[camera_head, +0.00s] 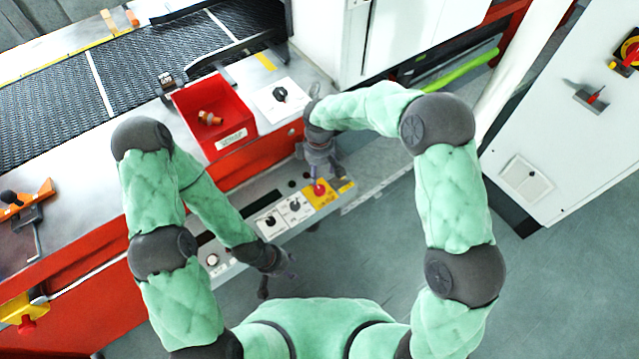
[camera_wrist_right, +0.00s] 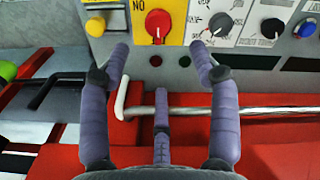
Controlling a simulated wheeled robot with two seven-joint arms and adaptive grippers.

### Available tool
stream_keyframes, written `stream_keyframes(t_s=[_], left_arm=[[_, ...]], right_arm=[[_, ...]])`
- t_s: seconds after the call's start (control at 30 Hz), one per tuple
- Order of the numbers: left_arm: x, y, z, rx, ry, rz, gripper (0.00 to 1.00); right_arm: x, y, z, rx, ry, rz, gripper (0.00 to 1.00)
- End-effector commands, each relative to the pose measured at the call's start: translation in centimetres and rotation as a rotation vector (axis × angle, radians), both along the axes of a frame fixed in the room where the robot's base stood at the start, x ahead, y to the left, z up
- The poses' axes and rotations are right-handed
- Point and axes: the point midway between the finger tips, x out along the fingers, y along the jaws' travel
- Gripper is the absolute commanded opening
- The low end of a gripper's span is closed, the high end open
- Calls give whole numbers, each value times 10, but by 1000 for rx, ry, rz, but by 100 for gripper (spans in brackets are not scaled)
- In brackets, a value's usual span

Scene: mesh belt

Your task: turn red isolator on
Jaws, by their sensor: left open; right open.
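A red rotary knob (camera_head: 319,187) sits on a yellow plate (camera_head: 325,198) at the right end of the grey control panel. Contact cannot be told. My left gripper (camera_head: 278,277) is open and empty at the panel's lower left.
Black selector knobs (camera_head: 295,206) sit left of the yellow plate. A red bin (camera_head: 222,100) holds an orange part. A mesh belt (camera_head: 50,100) runs at upper left. A white cabinet (camera_head: 560,120) at right carries a red-and-yellow switch (camera_head: 631,50). Floor between is clear.

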Motion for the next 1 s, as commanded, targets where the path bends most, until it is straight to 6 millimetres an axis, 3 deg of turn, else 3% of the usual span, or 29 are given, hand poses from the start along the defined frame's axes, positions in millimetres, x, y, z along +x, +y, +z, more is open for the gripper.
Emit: stream_keyframes(t_s=[0.17, 0.6, 0.8, 1.0], left_arm=[[0, 0, -5, 0, 1, 0, 49], [0, 0, -27, 0, 1, 0, 49], [0, 0, -31, 0, 1, 0, 49], [0, 0, -32, 0, 1, 0, 49]], right_arm=[[0, 0, -12, -8, 1, 10, 62], [0, 0, -86, -7, 2, 7, 62], [1, 0, -103, -6, 0, 9, 62], [1, 0, -106, -6, -1, 8, 62]])
